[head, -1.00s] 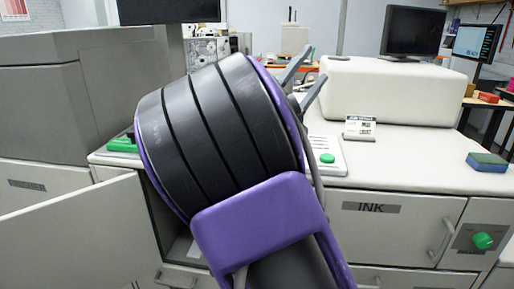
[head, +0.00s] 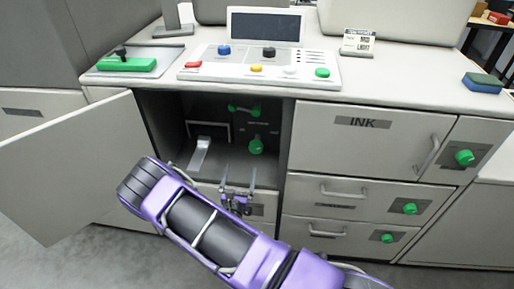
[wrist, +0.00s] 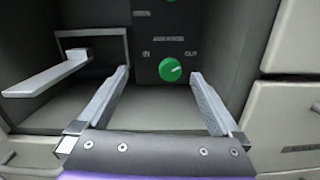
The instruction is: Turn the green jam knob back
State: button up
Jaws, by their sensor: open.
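A round green knob (head: 256,146) sits on the dark back panel inside the open compartment. In the wrist view the knob (wrist: 170,70) carries a pale mark, with small lettering that seems to read IN to its left and OUT to its right. My gripper (head: 239,172) is open and empty at the compartment's front, below and in front of the knob. In the wrist view the knob appears between the two fingertips, beyond them and apart from them.
An open door (head: 75,160) stands to the left. Inside the compartment are a grey lever (head: 200,152) left of the knob and a green handle (head: 243,109) above. Closed drawers (head: 350,190) with green knobs lie to the right. A control panel (head: 215,70) is on top.

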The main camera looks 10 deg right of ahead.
jog(key=n, duration=0.1)
send_near(256, 150)
jog(key=shift+g, duration=0.3)
jog(key=b+x, duration=0.1)
jog(key=x, duration=0.8)
jog(key=shift+w+r+b, duration=0.2)
jog(key=shift+w+b, duration=0.15)
jog(key=shift+a, duration=0.1)
jog(key=c, duration=1.3)
jog(key=shift+c, duration=0.2)
